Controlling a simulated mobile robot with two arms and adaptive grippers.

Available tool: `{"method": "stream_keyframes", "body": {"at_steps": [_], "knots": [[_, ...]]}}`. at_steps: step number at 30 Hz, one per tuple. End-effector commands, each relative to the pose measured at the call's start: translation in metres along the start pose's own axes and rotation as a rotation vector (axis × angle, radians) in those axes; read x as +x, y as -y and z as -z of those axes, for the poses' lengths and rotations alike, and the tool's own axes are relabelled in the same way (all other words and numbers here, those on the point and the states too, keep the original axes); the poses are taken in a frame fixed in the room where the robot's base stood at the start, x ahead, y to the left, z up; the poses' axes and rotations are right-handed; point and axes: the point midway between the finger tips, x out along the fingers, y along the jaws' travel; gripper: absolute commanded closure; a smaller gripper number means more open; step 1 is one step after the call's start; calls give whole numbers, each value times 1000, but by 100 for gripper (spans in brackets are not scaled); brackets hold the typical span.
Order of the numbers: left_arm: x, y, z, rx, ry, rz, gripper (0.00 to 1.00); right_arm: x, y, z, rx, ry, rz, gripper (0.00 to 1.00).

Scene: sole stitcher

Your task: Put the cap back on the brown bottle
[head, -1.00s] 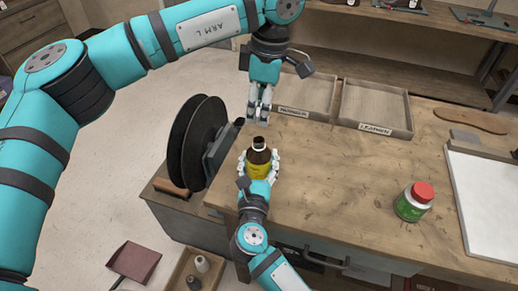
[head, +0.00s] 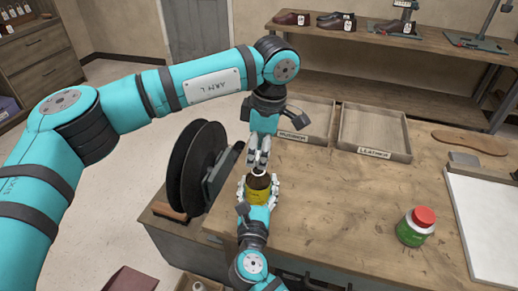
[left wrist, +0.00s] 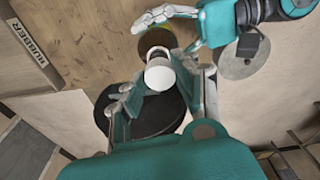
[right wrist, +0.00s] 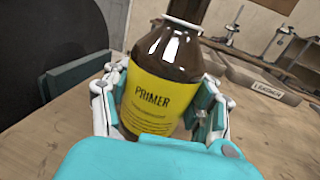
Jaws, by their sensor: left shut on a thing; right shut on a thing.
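The brown bottle (head: 258,184) has a yellow label that reads PRIMER in the right wrist view (right wrist: 165,95). It stands nearly upright at the bench's near left corner. My right gripper (head: 257,193) is shut around its body. My left gripper (head: 258,167) points down directly above the bottle's neck. It is shut on the white cap (left wrist: 160,75), which shows between its fingers in the left wrist view, with the brown bottle (left wrist: 155,42) just beyond. The fingers hide the neck in the head view. I cannot tell whether the cap touches the neck.
A green jar with a red lid (head: 416,226) stands on the bench to the right. Two shallow trays, the rubber tray (head: 293,137) and the leather tray (head: 374,153), lie behind. A black reel (head: 194,168) stands left of the bottle. The middle of the bench (head: 335,205) is clear.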

Motion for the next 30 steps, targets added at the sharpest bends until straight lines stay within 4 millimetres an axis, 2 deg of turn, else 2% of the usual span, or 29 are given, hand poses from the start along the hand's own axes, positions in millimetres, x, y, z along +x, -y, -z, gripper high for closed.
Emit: {"method": "stream_keyframes", "body": {"at_steps": [6,30], "knots": [[11,0,-2,0,1,0,80,0,0,0,0,0,0,100],[17,0,-2,0,0,0,80,0,0,0,0,0,0,100]]}}
